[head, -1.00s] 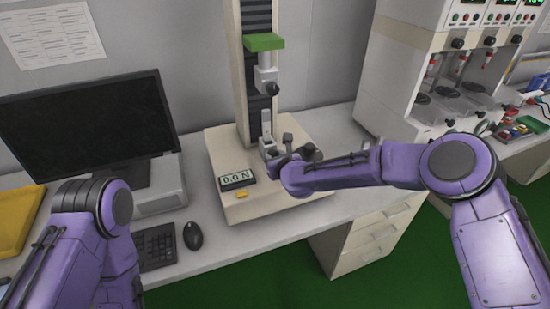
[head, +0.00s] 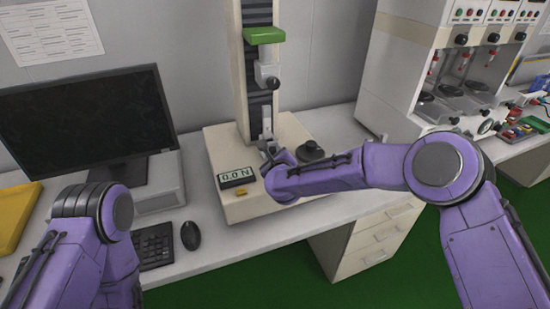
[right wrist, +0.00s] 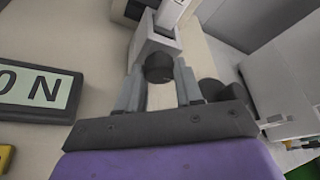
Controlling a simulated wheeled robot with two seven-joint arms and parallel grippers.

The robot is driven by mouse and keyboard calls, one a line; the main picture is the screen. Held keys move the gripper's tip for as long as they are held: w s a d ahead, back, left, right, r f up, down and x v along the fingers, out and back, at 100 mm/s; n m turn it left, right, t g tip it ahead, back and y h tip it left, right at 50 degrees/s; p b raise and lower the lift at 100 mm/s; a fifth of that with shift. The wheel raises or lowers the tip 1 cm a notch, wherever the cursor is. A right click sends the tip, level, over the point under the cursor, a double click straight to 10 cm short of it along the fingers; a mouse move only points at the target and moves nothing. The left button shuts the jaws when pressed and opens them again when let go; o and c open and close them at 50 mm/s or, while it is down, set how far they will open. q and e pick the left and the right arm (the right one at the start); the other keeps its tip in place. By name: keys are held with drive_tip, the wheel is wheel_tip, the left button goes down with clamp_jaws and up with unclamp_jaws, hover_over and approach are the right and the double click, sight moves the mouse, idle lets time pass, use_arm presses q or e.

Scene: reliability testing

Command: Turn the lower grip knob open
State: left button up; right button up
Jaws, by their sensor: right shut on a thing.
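The lower grip (head: 267,128) is a light grey block at the foot of the test machine's column. Its dark round knob (right wrist: 160,68) faces me in the right wrist view, in front of the grip block (right wrist: 152,42). My right gripper (right wrist: 159,85) has one grey finger on each side of the knob and is shut on it. In the head view my right gripper (head: 271,151) is small and partly hidden by my own wrist, which also covers the knob. My left arm shows at the left, but its gripper is out of view.
The upper grip (head: 266,72) with its own dark knob hangs above, under a green block (head: 264,35). A force display (head: 237,178) and a yellow button (head: 241,193) are left of my right wrist. A dark round part (head: 310,151) stands to the right on the base.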

idle(0.3)
drive_tip(key=o, duration=1)
drive_tip(key=shift+o, duration=0.2)
drive_tip(key=b+v, duration=0.2)
drive_tip(key=v, duration=0.8)
drive_tip(key=shift+s, duration=0.3)
